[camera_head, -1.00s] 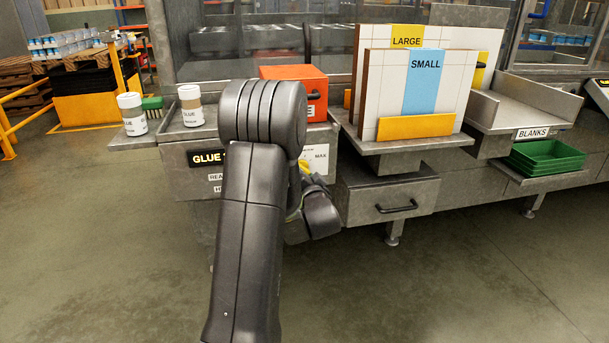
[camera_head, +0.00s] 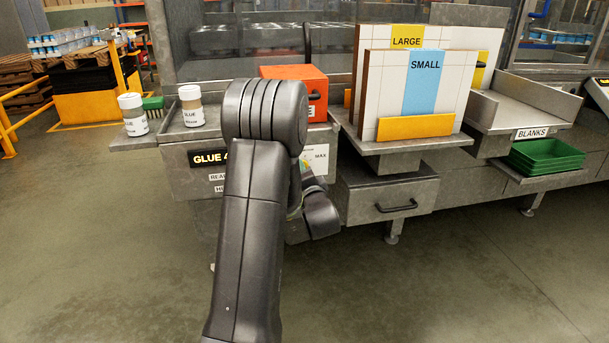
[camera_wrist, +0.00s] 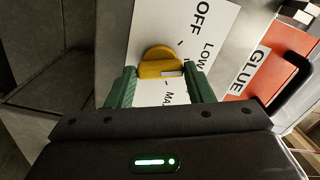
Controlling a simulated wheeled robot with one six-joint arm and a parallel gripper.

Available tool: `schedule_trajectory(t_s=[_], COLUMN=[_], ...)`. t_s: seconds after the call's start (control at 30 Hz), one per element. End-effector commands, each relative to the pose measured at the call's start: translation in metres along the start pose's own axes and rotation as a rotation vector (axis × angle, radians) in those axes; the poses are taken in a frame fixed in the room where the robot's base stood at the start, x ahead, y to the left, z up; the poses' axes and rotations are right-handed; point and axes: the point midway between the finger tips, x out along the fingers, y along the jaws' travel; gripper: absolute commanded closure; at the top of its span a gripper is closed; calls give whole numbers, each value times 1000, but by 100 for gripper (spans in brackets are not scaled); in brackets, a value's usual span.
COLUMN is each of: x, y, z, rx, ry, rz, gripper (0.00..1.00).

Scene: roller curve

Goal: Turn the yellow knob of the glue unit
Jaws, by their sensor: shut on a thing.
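The yellow knob (camera_wrist: 158,58) sits on a white dial plate (camera_wrist: 150,22) marked OFF, LOW and MAX in the wrist view. My gripper (camera_wrist: 160,72) has its green fingers on either side of the knob's bar and is shut on it. A white mark on the bar lies toward the right in the picture, between the LOW and MAX labels. In the head view my arm hides the knob and most of the gripper. The grey glue unit (camera_head: 185,170) stands behind my arm, with part of the dial plate (camera_head: 320,157) showing.
An orange box (camera_head: 290,75) with a dark handle sits on the unit. Two white glue containers (camera_head: 132,115) (camera_head: 191,106) and a green brush (camera_head: 153,103) are at left. A grey drawer (camera_head: 387,205) is right of my wrist. The floor in front is clear.

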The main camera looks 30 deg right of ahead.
Motion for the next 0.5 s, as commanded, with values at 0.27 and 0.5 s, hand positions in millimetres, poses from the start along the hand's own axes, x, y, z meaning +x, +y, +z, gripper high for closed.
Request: schedule_trajectory(t_s=[0.27,0.5], x=[0,0], y=[0,0], z=[0,0], rx=[0,0], ry=[1,1], rz=[1,1], gripper=[76,31])
